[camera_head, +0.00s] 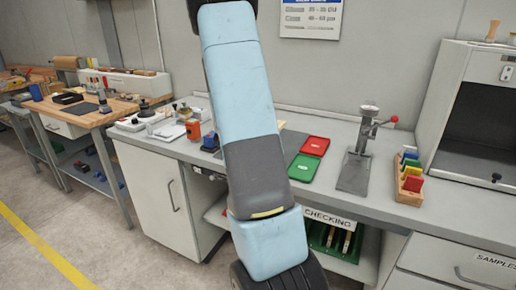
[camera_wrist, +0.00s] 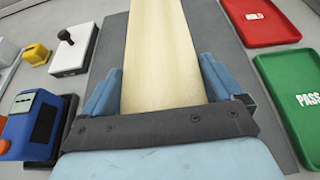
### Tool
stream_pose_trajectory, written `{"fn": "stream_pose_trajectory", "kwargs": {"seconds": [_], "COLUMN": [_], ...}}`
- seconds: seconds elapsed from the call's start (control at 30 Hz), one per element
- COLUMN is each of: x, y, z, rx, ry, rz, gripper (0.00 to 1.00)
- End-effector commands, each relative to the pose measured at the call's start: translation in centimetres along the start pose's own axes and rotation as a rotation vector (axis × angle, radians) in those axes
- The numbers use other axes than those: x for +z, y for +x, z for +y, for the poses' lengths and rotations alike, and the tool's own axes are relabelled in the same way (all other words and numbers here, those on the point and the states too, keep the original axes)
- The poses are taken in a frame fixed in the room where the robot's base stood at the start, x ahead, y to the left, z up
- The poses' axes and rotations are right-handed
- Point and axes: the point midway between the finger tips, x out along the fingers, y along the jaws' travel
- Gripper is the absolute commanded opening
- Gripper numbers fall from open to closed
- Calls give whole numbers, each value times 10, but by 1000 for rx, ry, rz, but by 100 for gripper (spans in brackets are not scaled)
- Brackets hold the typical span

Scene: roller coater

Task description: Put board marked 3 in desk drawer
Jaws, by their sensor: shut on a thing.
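My gripper (camera_wrist: 160,95) is shut on a pale wooden board (camera_wrist: 155,45) in the wrist view. The board runs lengthwise up and out of the top of that view, between the two blue fingers. No number shows on its visible face. A dark grey mat lies below it on the worktop. A drawer (camera_head: 483,279) marked SAMPLES is at the lower right, and another drawer (camera_head: 65,126) is in the wooden desk at the left; both look closed.
A red tray (camera_head: 315,146) and a green tray (camera_head: 303,167) marked PASS lie right of the mat. A blue device (camera_wrist: 32,125) and a joystick box (camera_wrist: 75,48) stand left. A press stand (camera_head: 356,168) and colour chip rack (camera_head: 409,185) are farther right. Floor is free at left.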

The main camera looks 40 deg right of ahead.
Motion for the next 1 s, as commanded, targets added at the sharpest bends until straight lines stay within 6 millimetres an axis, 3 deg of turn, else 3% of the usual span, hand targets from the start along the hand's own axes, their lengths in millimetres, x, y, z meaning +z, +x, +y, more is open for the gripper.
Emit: {"fn": "stream_pose_trajectory", "kwargs": {"seconds": [0.4,0.6,0.87,0.9,1.0], "x": [-14,-37,-42,-42,-42], "y": [25,34,35,35,35], "z": [5,5,6,6,6], "rx": [0,0,2,2,2], "ry": [-1,-2,-1,-1,-1], "rz": [-1,0,0,1,0], "gripper": [55,55,55,96,100]}}
